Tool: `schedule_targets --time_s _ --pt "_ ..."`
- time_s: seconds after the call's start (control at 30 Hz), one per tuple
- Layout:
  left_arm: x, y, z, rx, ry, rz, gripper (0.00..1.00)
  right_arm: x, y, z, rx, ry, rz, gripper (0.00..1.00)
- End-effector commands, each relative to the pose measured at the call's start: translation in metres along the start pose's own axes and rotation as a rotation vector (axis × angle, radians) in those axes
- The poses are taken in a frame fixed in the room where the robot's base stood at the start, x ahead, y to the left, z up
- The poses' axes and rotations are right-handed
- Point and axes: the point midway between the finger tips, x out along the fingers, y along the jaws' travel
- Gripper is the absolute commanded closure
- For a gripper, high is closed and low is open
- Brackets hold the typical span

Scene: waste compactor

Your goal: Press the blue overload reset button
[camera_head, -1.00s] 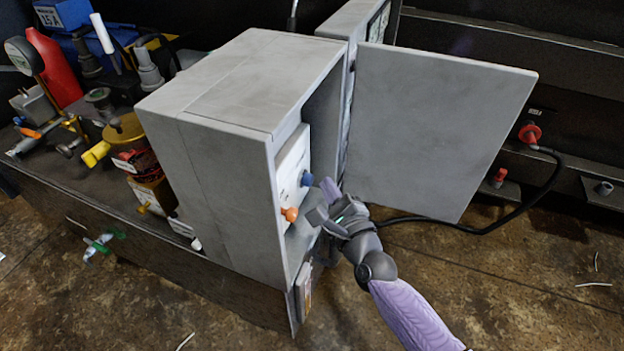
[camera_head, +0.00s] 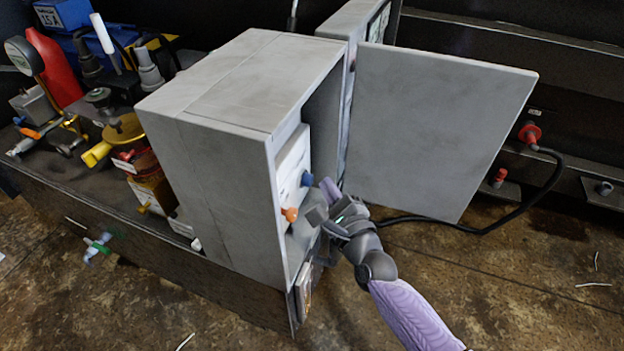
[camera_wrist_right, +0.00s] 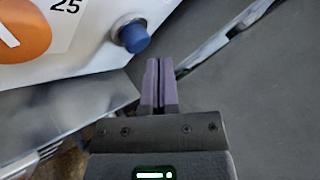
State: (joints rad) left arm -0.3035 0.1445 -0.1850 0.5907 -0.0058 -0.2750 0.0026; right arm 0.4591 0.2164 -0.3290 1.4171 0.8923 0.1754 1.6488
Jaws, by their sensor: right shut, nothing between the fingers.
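The blue button (camera_head: 307,179) sticks out from a white panel inside the open grey cabinet, above and beyond an orange knob (camera_head: 289,214). In the right wrist view the blue button (camera_wrist_right: 134,37) is at upper centre, beside and just past my fingertips. My right gripper (camera_head: 327,187) is shut and empty, with its purple fingertips to the right of the button. In the right wrist view the shut fingertips (camera_wrist_right: 159,66) lie below and right of the button, with a small gap. My left gripper is not in view.
The grey cabinet (camera_head: 225,115) stands with its door (camera_head: 440,130) swung open to the right. A metal ledge (camera_wrist_right: 65,110) lies left of my fingers in the wrist view. A black cable (camera_head: 480,229) runs behind my arm. Valves and tools crowd the left bench.

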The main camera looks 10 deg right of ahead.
Motion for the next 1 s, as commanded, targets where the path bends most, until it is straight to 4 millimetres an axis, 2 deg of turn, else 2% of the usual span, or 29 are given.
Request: schedule_targets --time_s 0.57,1.0 --pt "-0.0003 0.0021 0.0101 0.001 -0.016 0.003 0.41 0.0000 0.0000 0.0000 0.000 0.000 0.000 1.00" --pt "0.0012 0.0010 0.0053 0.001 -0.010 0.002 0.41 0.0060 0.0039 0.0046 0.000 0.000 -0.001 1.00"
